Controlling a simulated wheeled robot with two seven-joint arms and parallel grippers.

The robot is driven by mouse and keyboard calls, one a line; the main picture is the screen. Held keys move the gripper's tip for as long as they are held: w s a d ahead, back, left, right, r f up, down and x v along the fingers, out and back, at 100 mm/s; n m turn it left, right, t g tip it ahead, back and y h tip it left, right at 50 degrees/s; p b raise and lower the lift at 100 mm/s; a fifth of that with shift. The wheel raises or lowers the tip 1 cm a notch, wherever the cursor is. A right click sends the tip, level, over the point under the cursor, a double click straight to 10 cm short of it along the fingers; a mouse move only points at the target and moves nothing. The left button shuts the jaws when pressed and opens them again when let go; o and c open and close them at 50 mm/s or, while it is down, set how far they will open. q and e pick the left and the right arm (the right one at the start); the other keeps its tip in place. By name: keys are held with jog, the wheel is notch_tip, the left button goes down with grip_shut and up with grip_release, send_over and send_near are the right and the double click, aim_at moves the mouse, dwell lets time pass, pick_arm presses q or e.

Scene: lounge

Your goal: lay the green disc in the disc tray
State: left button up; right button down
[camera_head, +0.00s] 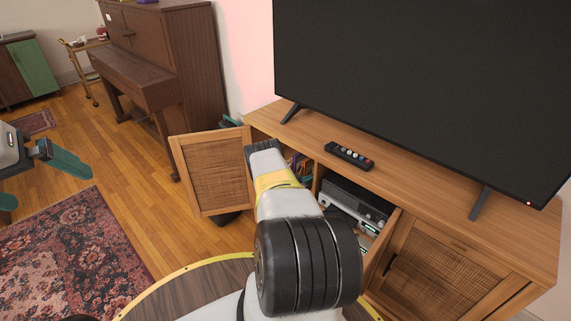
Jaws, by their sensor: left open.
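My left gripper (48,189) is at the left edge, over the wooden floor and away from the cabinet. Its teal fingers are wide apart with nothing seen between them. My right arm reaches up the middle of the view in front of the TV cabinet; its gripper does not show. Black and silver player devices (355,200) sit in the cabinet's open middle compartment, partly hidden by my right arm. I cannot make out a disc tray there. No green disc can be made out.
The wooden TV cabinet (440,205) has an open left woven door (215,178) and another door ajar near the middle. A remote (349,155) and a large TV (420,80) are on top. A piano (160,75) stands at the back left. The floor by the rug (75,245) is clear.

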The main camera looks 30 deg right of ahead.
jog(key=shift+a, duration=0.3)
jog(key=shift+s+a, duration=0.25)
jog(key=shift+a, duration=0.45)
jog(key=shift+a, duration=0.15)
jog(key=shift+s+a, duration=0.2)
jog(key=shift+a, duration=0.35)
jog(key=shift+s+a, duration=0.15)
jog(key=shift+a, duration=0.4)
jog(key=shift+s+a, duration=0.15)
jog(key=shift+a, duration=0.3)
jog(key=shift+s+a, duration=0.15)
jog(key=shift+a, duration=0.4)
jog(key=shift+s+a, duration=0.15)
jog(key=shift+a, duration=0.4)
jog(key=shift+s+a, duration=0.15)
jog(key=shift+a, duration=0.35)
jog(key=shift+s+a, duration=0.2)
jog(key=shift+a, duration=0.5)
jog(key=shift+s+a, duration=0.2)
jog(key=shift+a, duration=0.5)
jog(key=shift+a, duration=0.1)
